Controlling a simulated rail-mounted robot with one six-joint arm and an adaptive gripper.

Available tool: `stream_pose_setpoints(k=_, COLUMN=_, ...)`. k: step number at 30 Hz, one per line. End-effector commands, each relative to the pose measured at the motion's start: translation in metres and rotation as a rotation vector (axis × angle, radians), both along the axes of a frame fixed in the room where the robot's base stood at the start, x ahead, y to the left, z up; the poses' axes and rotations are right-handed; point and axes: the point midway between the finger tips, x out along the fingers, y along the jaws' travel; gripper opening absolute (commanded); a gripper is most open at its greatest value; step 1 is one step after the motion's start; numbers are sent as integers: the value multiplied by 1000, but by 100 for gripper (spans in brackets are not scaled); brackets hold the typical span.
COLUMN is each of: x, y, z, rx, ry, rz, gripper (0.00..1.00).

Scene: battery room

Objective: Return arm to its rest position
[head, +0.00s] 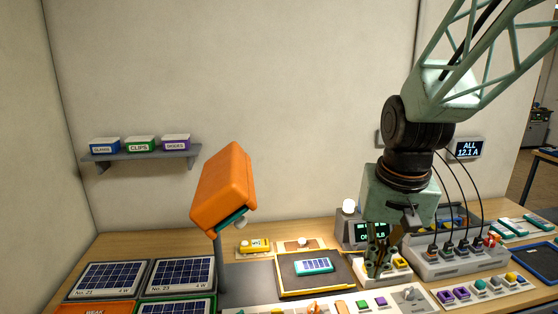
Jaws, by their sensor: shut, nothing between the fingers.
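My arm comes in from the upper right, with a pale green lattice link and a black wrist joint, and hangs down over the bench. My gripper (376,273) points downward in front of a grey device with a green-lit display (372,231). It is shut with nothing held. Its fingertips are low over the bench, just right of a dark tray (290,287) that holds a teal cell module (314,266). I cannot tell whether the tips touch anything. Part of the display is hidden behind my gripper.
An orange box-shaped head (225,187) on a grey post rises left of centre. Right of my gripper stands a grey unit (447,263) with black cables. Solar panels (181,275) lie at left. A wall shelf (141,155) holds labelled boxes. The wall between is clear.

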Motion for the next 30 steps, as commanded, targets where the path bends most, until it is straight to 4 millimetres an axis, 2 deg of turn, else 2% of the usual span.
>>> stream_pose_setpoints(k=15, x=-67, y=0, z=39, rx=-10, ry=-54, rz=54, gripper=0)
stream_pose_setpoints(k=30, x=-135, y=0, z=60, rx=-24, ry=-101, rz=105, gripper=0)
